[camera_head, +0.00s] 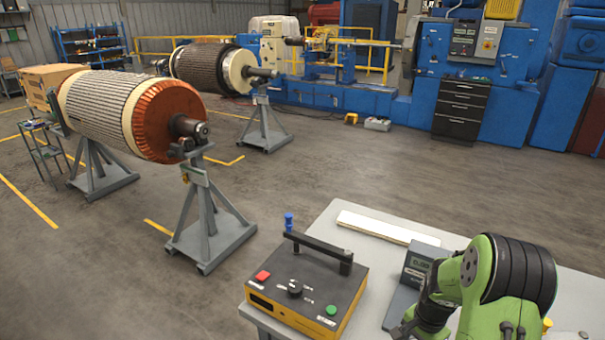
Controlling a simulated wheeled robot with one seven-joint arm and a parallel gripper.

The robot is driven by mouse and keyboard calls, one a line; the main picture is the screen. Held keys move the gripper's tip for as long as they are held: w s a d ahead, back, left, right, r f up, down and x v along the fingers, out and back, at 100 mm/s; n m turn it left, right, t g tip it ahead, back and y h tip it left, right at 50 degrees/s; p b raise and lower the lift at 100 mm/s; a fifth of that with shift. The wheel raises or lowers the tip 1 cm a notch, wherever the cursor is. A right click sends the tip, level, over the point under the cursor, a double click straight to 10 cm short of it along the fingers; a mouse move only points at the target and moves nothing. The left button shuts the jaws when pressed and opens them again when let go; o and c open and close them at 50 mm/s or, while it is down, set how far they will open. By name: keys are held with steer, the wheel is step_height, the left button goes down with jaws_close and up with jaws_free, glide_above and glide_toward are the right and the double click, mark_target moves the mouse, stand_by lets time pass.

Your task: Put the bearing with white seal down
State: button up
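No bearing with a white seal can be made out in the head view. My green and black arm reaches in at the lower right over a light grey table (330,225). What seems to be the dark end of my gripper (404,331) shows at the bottom edge, just right of a yellow and black box. The rest of it is hidden by my arm or cut off by the frame. Whether it is open or shut, or holds anything, cannot be seen.
The yellow and black box (310,285) has a raised bar, a blue knob and buttons. A grey device (408,280) stands beside my arm, and a pale flat strip (387,228) lies behind. Rotors (130,112) rest on grey stands (208,225) across open floor.

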steer(key=a+n, duration=0.2)
steer(key=a, duration=0.1)
steer(key=w+a+f+n, duration=0.1)
steer(key=a+n, duration=0.1)
steer(key=a, duration=0.1)
steer(key=w+a+f+n, duration=0.1)
steer(key=a+n, duration=0.2)
steer(key=shift+w+f, duration=0.15)
steer(key=shift+w, duration=0.1)
steer(key=a+n, duration=0.1)
steer(key=a, duration=0.1)
steer(key=a+f+n, duration=0.1)
steer(key=a+n, duration=0.3)
steer(key=shift+a+f, duration=0.25)
steer(key=shift+a, duration=0.05)
steer(key=shift+d, duration=0.1)
